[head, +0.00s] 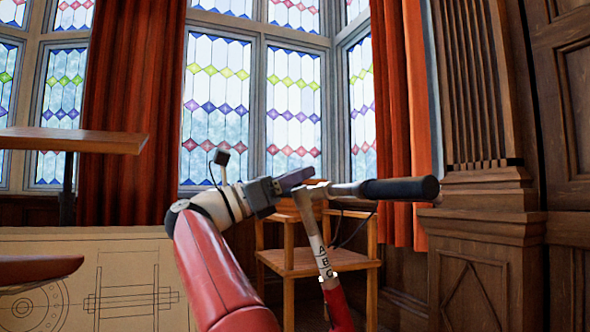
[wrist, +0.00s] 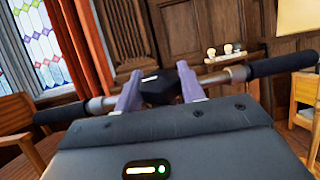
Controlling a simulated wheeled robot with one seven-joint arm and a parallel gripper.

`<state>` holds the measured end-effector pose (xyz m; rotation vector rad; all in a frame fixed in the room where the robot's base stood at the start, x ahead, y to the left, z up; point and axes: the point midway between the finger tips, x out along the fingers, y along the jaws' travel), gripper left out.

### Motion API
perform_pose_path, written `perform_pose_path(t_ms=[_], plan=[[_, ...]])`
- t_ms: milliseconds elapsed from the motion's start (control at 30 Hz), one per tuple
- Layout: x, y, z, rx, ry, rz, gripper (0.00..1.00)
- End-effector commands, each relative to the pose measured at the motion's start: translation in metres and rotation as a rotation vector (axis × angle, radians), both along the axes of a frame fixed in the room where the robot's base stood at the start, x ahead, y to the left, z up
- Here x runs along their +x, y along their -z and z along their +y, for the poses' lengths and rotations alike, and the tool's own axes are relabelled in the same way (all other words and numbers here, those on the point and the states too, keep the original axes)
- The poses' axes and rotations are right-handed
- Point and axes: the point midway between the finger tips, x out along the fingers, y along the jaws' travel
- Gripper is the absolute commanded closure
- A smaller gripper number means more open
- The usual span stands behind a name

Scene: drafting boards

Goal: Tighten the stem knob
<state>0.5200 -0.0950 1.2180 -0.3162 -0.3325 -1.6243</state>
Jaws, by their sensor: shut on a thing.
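A handlebar with black grips (head: 400,188) stands on a pale stem marked with letters (head: 323,258), which rises from a red post (head: 338,308). In the wrist view the bar's grips (wrist: 280,65) reach out to both sides. My gripper (head: 298,178) is at the middle of the bar. Its purple fingers are shut on a dark piece (wrist: 158,88), which looks like the stem knob, between them in the wrist view. The knob cannot be made out in the head view, and its lower part is hidden by my gripper body in the wrist view.
A wooden chair (head: 300,262) stands just behind the stem. A board with a technical drawing (head: 110,275) is at the left, below a wooden tabletop (head: 75,140). A carved wooden pillar (head: 485,240) stands at the right. A small shelf (wrist: 225,63) holds pale items.

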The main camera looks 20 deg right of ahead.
Motion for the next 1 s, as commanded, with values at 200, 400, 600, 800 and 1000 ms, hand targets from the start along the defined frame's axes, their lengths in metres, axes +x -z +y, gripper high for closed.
perform_pose_path(t_ms=[200, 400, 600, 800, 1000], plan=[[0.0006, -0.0008, 0.0002, -0.002, 0.077, -0.029, 0.83], [0.0004, -0.0007, 0.0002, -0.003, 0.118, -0.044, 0.83], [0.0001, -0.0009, 0.0003, -0.004, 0.135, -0.048, 0.83], [-0.0002, -0.0012, 0.0002, -0.004, 0.136, -0.049, 0.83], [-0.0001, -0.0014, 0.0002, -0.004, 0.136, -0.049, 0.55]])
